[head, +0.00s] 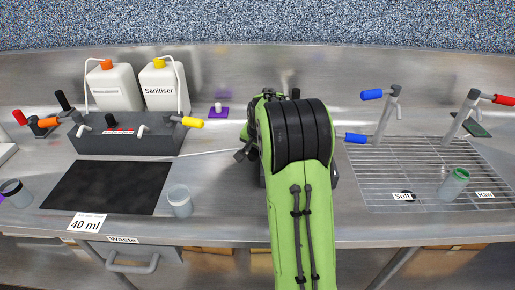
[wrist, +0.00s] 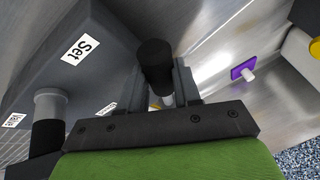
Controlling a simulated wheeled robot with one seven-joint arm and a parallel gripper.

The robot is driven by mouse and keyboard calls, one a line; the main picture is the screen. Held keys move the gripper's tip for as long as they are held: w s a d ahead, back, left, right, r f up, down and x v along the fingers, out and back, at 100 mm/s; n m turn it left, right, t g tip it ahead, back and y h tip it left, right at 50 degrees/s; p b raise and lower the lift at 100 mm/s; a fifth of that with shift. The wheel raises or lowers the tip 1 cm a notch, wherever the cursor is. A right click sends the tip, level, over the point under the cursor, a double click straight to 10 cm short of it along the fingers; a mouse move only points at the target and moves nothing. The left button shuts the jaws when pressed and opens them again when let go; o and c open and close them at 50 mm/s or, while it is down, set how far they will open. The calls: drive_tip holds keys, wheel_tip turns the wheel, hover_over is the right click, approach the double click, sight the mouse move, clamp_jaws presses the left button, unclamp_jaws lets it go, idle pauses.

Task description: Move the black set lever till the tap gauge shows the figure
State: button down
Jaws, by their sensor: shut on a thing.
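In the wrist view my gripper (wrist: 160,76) is shut on a black-gripped lever (wrist: 155,54), which stands between its two fingers. In the head view my green arm covers the gripper, the lever and most of that box. A card reading 40 ml (head: 87,222) is on the counter's front edge at the left. I cannot make out the tap gauge in either view.
Another black-gripped lever (wrist: 47,135) stands near my gripper at the left of the wrist view. A blue lever (head: 356,138) is just right of my arm.

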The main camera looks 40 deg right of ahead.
drive_tip(key=shift+w+a+m+g+h+p, duration=0.25)
drive_tip(key=shift+w+a+m+h+p, duration=0.15)
drive_tip(key=shift+w+m, duration=0.5)
drive_tip(key=shift+w+a+m+g+h+p, duration=0.3)
drive_tip(key=shift+w+m+p, duration=0.2)
drive_tip(key=shift+w+m, duration=0.35)
drive_tip(key=shift+w+a+m+g+h+p, duration=0.25)
drive_tip(key=shift+w+m+h+p, duration=0.2)
drive_tip(key=shift+w+m, duration=0.45)
drive_tip(key=shift+s, duration=0.2)
drive_tip(key=c, duration=0.8)
unclamp_jaws()
drive_tip(key=shift+r, duration=0.1)
drive_tip(key=p+v, duration=0.1)
drive_tip(key=v, duration=1.4)
drive_tip(key=shift+s+r+p, duration=0.15)
drive_tip(key=shift+r+p, duration=0.15)
drive_tip(key=shift+p, duration=0.05)
